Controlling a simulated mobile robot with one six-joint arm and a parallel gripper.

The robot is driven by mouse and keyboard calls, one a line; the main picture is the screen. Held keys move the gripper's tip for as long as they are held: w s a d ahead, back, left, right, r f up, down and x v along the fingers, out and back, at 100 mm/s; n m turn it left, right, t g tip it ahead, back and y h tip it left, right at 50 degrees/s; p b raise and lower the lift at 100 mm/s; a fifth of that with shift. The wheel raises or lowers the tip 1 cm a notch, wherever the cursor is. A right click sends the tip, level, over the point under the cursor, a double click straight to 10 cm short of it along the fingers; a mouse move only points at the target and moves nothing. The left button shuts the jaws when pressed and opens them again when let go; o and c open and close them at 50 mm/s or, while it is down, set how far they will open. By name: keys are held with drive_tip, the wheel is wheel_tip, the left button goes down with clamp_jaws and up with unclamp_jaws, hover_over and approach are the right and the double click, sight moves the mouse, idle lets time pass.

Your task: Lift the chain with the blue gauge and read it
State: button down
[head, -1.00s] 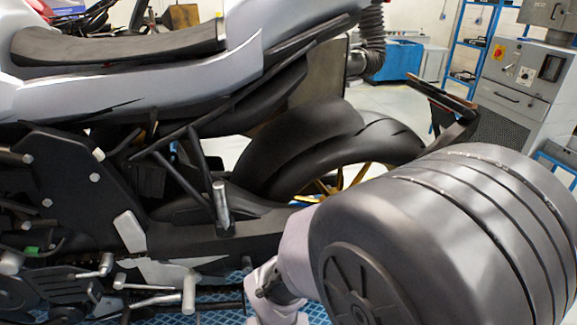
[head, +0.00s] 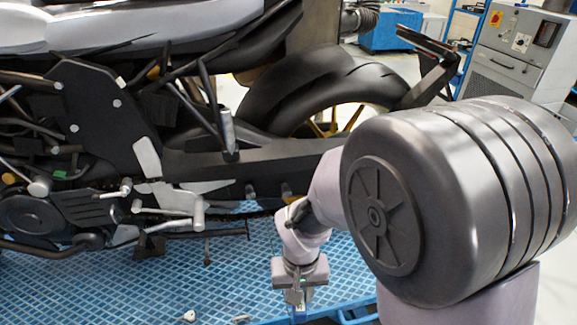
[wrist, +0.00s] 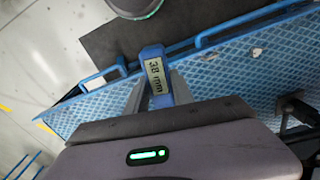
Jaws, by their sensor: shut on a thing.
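My gripper (wrist: 150,92) is shut on the blue gauge (wrist: 152,54), which sits between its two fingers in the wrist view. The gauge's display faces the wrist camera and shows what looks like "38 mm"; I cannot tell whether there is a decimal point. In the head view my gripper (head: 298,292) points down over the front edge of the blue lift platform, below and apart from the motorcycle's swingarm (head: 250,160). A little blue of the gauge shows under it. I cannot make out the chain clearly in either view.
The motorcycle's rear wheel (head: 320,90) and foot pegs (head: 198,215) stand above the blue lift platform (head: 110,285). The platform's blue rail (wrist: 240,20) runs close by the gauge. Small loose parts (head: 188,315) lie near the front edge. A grey cabinet (head: 515,55) stands behind right.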

drive_tip(key=w+d+f+b, duration=0.4)
drive_tip(key=w+d, duration=0.3)
drive_tip(key=d, duration=0.5)
drive_tip(key=shift+f+m+b, duration=0.2)
drive_tip(key=shift+m+b, duration=0.2)
drive_tip(key=shift+a, duration=0.15)
